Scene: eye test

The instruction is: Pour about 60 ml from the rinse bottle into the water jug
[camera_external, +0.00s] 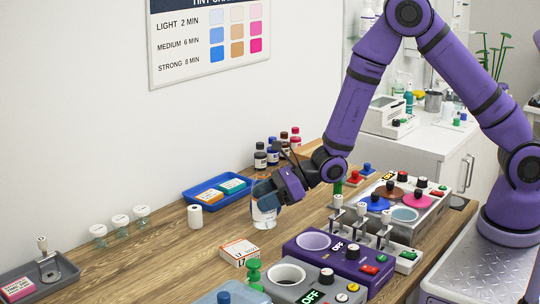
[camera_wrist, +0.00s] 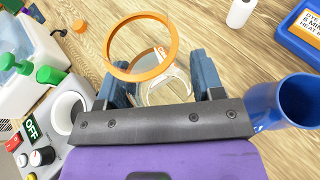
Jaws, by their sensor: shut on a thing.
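My gripper (camera_wrist: 166,82) is shut on a clear see-through vessel (camera_wrist: 160,62) with a wide orange rim, between its blue-grey fingers. I take it to be the rinse bottle, but no label shows. In the external view my gripper (camera_external: 268,194) is above the wooden bench, with the clear vessel (camera_external: 264,216) below and between the fingers; I cannot tell whether it touches the bench. A blue open-topped vessel (camera_wrist: 284,101), possibly the water jug, stands close to the right of my gripper in the wrist view. In the external view my gripper seems to hide much of it.
A blue tray (camera_external: 193,198) with boxes, a white roll (camera_external: 195,216) and dark bottles (camera_external: 261,155) stand toward the wall. A grey OFF unit (camera_external: 322,289), a purple unit (camera_external: 343,262) and an orange-white box (camera_external: 239,252) crowd the near side. Bare wood (camera_external: 150,248) lies left.

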